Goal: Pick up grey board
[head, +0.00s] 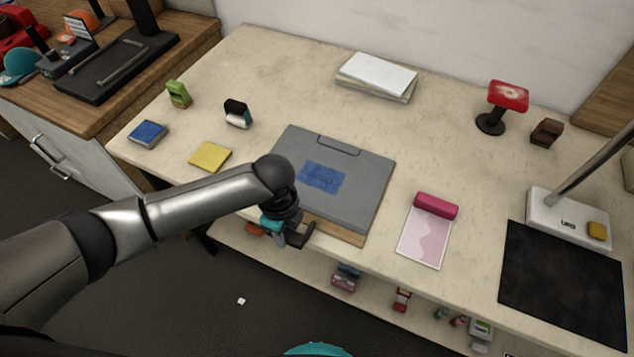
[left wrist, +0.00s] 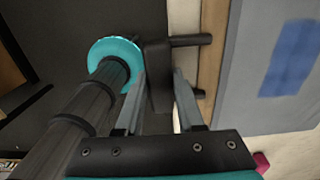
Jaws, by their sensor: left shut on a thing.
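The grey board (head: 365,185) lies flat near the front edge of the table, with a clip at its far edge and a blue patch on its face. A wooden strip (head: 338,231) shows along its near edge. The exact contact is partly hidden. My right gripper is not in view.
A pink roll with a sheet (head: 427,235) lies right of the board. A yellow pad (head: 210,156) lies left. A white paper stack (head: 377,75) is behind. A lamp base (head: 568,218) and black mat (head: 560,285) are at the right. Small items sit on a shelf below.

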